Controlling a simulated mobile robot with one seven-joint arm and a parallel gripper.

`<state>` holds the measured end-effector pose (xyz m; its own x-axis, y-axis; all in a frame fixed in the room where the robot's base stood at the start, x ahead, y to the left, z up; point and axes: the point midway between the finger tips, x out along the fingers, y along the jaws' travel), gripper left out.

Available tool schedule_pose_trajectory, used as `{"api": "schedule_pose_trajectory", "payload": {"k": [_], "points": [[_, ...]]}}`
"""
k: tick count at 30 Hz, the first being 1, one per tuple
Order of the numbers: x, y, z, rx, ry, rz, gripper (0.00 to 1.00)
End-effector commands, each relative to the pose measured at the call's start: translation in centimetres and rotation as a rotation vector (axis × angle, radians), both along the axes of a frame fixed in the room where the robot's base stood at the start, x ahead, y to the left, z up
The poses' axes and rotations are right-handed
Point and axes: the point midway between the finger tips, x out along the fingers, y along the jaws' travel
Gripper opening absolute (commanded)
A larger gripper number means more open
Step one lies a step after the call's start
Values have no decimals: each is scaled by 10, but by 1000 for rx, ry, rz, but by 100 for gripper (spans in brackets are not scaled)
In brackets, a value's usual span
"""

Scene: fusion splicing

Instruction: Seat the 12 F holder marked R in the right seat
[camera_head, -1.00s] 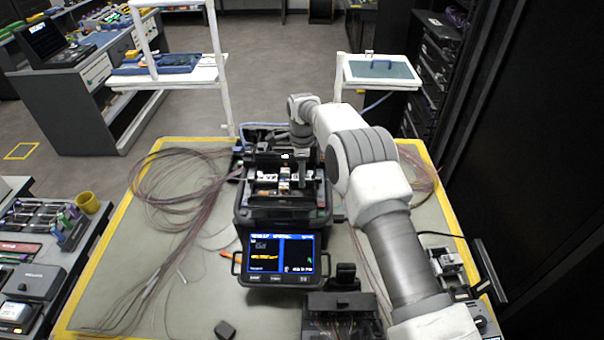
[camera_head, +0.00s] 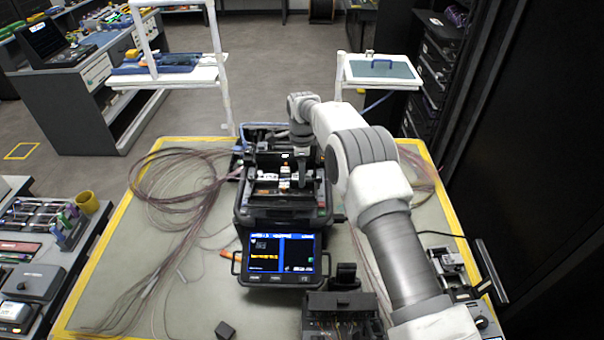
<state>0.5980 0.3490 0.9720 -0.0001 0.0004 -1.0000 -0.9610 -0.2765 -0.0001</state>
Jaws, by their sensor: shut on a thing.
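The fusion splicer (camera_head: 283,214) stands in the middle of the work mat, its screen (camera_head: 281,253) lit at the front. My gripper (camera_head: 302,183) points down into the right half of the splicer's open top, over the area of the right seat. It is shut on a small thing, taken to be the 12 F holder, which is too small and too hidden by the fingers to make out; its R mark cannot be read. Pale parts (camera_head: 266,178) show at the left of the splicer's top. Whether the holder touches the seat cannot be told.
Loops of thin brown fibre (camera_head: 175,190) lie on the mat (camera_head: 200,300) left of the splicer. A dark device (camera_head: 340,312) stands in front, right of the screen. The mat's front left is mostly clear.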

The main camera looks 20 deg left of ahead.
Motion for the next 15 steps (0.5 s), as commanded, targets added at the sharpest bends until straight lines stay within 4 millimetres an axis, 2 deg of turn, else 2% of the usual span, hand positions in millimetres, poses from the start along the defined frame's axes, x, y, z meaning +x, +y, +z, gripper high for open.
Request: {"api": "schedule_pose_trajectory", "payload": {"k": [15], "points": [[0, 0, -4, 0, -1, 0, 0]]}}
